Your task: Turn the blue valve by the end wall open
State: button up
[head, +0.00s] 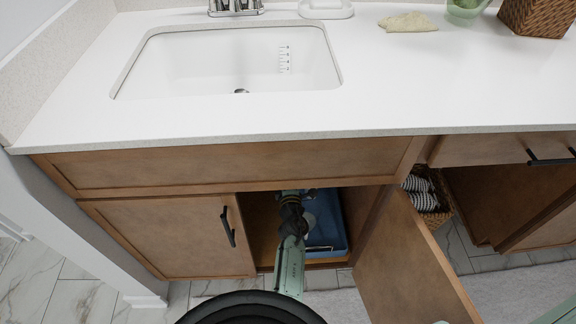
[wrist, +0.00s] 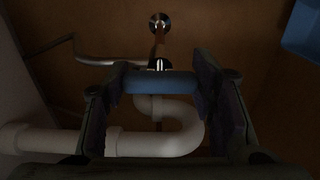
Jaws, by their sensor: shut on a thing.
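The blue valve (wrist: 160,82) shows in the wrist view as a bar lying crosswise between the two fingers, in front of the cabinet's back panel. A metal fitting and a copper-coloured pipe (wrist: 159,42) are just behind it. My gripper (wrist: 161,72) is shut on the blue valve, one finger at each end of the bar. In the head view my arm reaches through the open sink cabinet (head: 262,228), under the counter. The valve is hidden there.
A white curved drain pipe (wrist: 165,142) runs below the valve. A blue bin (head: 330,232) stands to the right inside the cabinet; its corner shows in the wrist view (wrist: 302,30). The right door (head: 410,265) stands open; the left door (head: 165,235) is closed.

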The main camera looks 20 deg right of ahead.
dwell(0.4)
jog(key=o, duration=1.2)
jog(key=shift+c, duration=0.2)
